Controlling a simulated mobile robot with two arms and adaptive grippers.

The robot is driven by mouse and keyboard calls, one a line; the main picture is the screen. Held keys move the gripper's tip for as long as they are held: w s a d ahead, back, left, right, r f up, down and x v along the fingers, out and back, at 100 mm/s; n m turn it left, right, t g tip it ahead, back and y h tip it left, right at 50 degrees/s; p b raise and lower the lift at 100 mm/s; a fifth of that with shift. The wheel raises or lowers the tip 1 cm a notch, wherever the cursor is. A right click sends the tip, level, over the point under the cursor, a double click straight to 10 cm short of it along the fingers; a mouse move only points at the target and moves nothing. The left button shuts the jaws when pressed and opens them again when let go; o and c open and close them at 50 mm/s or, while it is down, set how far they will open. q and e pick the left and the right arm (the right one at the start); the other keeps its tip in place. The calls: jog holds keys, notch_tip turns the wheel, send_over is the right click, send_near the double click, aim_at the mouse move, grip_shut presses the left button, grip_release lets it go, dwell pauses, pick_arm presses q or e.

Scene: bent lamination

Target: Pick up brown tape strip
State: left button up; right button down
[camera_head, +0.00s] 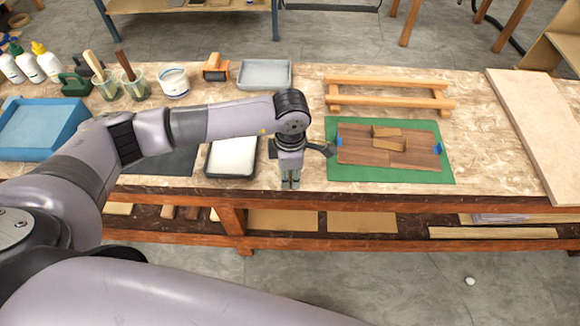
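A green mat (345,176) lies on the workbench, right of centre, with dark brown wood strips (365,155) laid side by side on it. Two small lighter brown pieces (389,144) lie on top of these strips; I cannot tell whether either is a tape strip. Blue bits of tape (437,149) show at the left and right ends of the wood. My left gripper (291,184) points down at the bench's front edge, left of the mat and apart from it. Its fingertips look close together, with nothing visible between them. My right gripper is out of view.
A wooden rack (390,82) stands behind the mat, and a pale board (540,125) lies to its right. A white-filled tray (232,155) is left of my gripper. Cups, bottles and a blue tray (40,125) fill the left side.

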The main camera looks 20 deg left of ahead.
pick_arm(q)
grip_shut()
jog(key=shift+r, duration=0.1)
